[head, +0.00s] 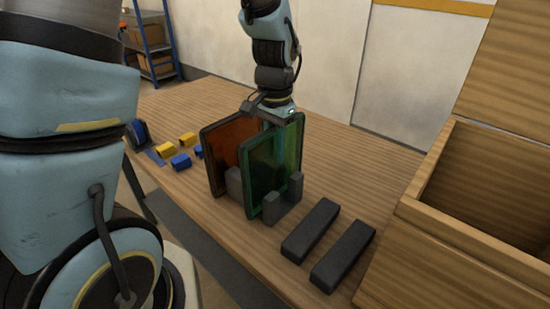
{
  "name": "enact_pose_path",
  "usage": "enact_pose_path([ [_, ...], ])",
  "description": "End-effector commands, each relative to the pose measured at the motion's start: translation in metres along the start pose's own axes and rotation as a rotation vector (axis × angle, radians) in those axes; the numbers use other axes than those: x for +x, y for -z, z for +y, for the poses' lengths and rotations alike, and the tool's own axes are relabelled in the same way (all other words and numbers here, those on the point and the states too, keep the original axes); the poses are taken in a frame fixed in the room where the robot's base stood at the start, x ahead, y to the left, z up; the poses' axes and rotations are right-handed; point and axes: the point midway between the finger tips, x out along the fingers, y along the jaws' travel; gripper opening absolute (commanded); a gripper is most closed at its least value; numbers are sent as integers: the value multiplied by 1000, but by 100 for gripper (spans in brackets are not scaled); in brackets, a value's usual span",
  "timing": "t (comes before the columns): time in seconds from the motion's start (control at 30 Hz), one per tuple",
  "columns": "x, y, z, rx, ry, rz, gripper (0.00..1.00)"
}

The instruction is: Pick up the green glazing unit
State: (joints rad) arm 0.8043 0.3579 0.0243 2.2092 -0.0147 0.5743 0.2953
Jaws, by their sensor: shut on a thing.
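The fingertips are small and partly hidden. An orange glazing unit (222,143) stands upright just behind and to the left, partly covered by the green one. I cannot tell whether the green unit touches the table or holder base.
Two dark grey bars (328,243) lie on the wooden table (350,165) to the right. A wooden box (450,195) with a raised lid stands at the far right. Yellow and blue blocks (181,161) lie at the left. The table behind my gripper is clear.

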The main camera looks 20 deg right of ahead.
Motion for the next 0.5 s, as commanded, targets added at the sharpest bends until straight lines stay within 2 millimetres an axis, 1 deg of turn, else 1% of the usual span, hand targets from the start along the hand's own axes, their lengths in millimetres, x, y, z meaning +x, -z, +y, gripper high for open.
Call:
enact_pose_path([
  [0.3, -74, 2, 0, 0, 2, 11, 0],
  [0.5, -118, 2, 0, 0, 2, 9, 0],
])
